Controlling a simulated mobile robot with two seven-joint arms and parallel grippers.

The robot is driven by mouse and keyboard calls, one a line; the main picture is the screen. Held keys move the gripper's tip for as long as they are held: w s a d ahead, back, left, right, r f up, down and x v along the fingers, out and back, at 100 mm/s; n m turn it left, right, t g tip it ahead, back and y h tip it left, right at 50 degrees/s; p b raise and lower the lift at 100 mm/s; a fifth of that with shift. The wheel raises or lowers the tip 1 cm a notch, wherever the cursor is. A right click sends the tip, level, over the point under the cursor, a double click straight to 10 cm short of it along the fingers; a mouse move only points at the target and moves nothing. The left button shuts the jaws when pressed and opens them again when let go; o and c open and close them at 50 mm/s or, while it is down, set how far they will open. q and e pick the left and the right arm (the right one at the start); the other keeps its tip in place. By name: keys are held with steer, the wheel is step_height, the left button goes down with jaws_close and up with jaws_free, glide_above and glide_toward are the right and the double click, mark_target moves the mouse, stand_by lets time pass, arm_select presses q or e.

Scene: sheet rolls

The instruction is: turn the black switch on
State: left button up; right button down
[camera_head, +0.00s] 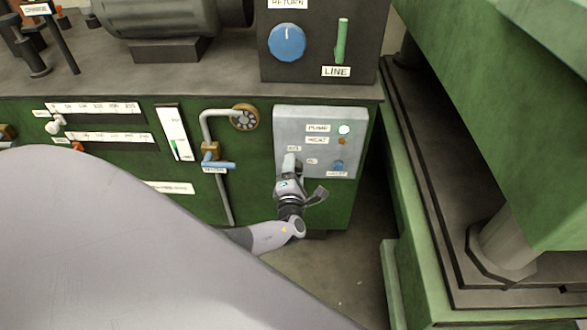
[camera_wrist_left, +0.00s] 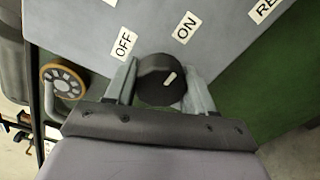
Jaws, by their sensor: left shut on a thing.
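The black switch (camera_wrist_left: 153,88) is a round knob with a white mark, on the light grey control panel (camera_wrist_left: 90,30). In the left wrist view its mark lies right of the knob's centre and slants to the upper right, on the side of the ON label (camera_wrist_left: 186,27) and away from the OFF label (camera_wrist_left: 124,45). My left gripper (camera_head: 290,163) is at the lower left of the panel. Its two fingers are shut on the knob, one on each side. In the head view the gripper hides the knob. My right gripper is not in view.
The panel also carries a white lamp (camera_head: 344,129), an orange lamp (camera_head: 342,141) and a blue button (camera_head: 338,165). A pipe with a blue lever (camera_head: 219,165) stands left of it. A large green machine (camera_head: 480,120) is on the right, with a narrow floor gap between.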

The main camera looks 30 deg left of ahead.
arm_select(q)
steer(key=shift+s+f, duration=0.1)
steer(key=shift+f, duration=0.05)
steer(key=o, duration=1)
steer(key=p+v, duration=0.2)
steer(key=v, duration=0.5)
steer(key=shift+p, duration=0.35)
